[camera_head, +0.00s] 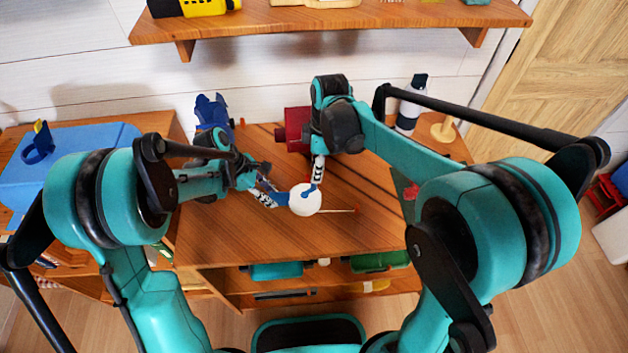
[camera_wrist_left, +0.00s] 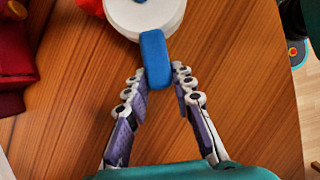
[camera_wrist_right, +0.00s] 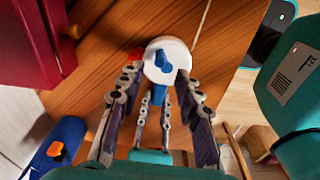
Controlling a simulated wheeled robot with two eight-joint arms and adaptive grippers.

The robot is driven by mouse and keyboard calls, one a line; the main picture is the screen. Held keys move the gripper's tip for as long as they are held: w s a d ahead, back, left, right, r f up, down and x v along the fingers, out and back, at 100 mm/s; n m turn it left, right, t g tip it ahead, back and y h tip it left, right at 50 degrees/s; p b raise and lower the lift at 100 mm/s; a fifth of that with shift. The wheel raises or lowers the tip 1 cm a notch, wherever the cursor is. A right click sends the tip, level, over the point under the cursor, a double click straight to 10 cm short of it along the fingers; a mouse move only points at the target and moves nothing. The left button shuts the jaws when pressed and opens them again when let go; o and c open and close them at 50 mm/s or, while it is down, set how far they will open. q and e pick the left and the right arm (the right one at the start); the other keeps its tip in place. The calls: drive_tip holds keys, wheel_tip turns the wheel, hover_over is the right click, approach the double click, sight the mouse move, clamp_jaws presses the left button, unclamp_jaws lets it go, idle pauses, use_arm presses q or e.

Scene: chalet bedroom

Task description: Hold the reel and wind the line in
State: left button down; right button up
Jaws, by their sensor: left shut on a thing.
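The reel (camera_head: 304,201) is a white round drum with a blue grip handle (camera_wrist_left: 155,60) and a small blue crank (camera_wrist_right: 162,62) on its face. It is above the wooden table top. My left gripper (camera_head: 277,198) is shut on the blue handle, one finger on each side in the left wrist view. My right gripper (camera_head: 311,188) is at the crank from above. Its fingers are apart in the right wrist view (camera_wrist_right: 157,76), with the crank showing between and just beyond the tips. A thin pale line (camera_head: 337,211) runs from the reel to the right.
A dark red box (camera_head: 293,128) and a blue object (camera_head: 212,112) stand at the table's back. A bottle (camera_head: 410,105) stands at the back right. A blue box (camera_head: 85,150) is at left. A wall shelf (camera_head: 330,18) hangs above. The front table top (camera_head: 240,245) is clear.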

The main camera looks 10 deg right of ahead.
sight(314, 185)
drive_tip(key=shift+a+f, duration=0.15)
drive_tip(key=shift+f, duration=1.25)
drive_tip(key=shift+a+f, duration=0.1)
drive_tip(key=shift+f, duration=1.3)
clamp_jaws()
